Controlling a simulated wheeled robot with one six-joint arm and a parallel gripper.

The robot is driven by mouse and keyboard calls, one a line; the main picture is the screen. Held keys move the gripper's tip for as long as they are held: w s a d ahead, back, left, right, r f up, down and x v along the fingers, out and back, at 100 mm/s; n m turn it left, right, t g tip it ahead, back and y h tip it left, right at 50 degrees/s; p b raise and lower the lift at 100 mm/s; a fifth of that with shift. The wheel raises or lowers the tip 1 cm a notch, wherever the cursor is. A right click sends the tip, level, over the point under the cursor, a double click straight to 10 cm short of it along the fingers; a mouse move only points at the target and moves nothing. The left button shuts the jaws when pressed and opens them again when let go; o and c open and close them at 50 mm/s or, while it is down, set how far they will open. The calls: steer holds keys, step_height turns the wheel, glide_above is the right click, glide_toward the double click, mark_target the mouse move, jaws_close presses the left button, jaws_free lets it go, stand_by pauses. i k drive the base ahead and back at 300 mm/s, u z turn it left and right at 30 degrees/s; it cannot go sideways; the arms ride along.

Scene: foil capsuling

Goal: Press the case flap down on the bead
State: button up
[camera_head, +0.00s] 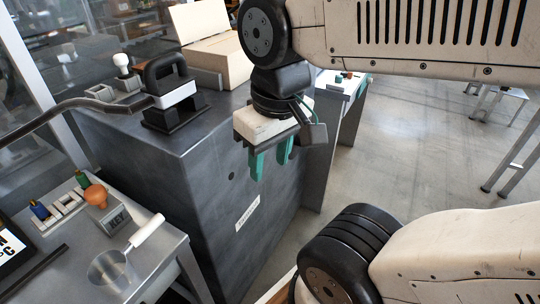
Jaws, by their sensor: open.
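An open cardboard case (220,62) stands at the back on the dark grey bench. Its tan flap (198,20) stands raised at the rear left. I cannot make out a bead along the case; part of its right side is hidden behind my arm. My gripper (271,172) has two teal fingers pointing down, apart and with nothing between them. It hangs in front of the bench's front face, nearer to me than the case and not touching it.
A black-handled press tool (172,95) and a white-knobbed stamp (124,68) sit on the dark bench (200,125). A metal side table at lower left holds a ladle (110,268) and an orange-knobbed stamp (99,202).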

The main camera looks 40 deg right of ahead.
mark_target(194, 21)
steer(key=u, duration=0.05)
steer(key=k, duration=0.5)
steer(key=z, duration=0.85)
steer(key=i, duration=1.25)
steer(key=u, duration=0.65)
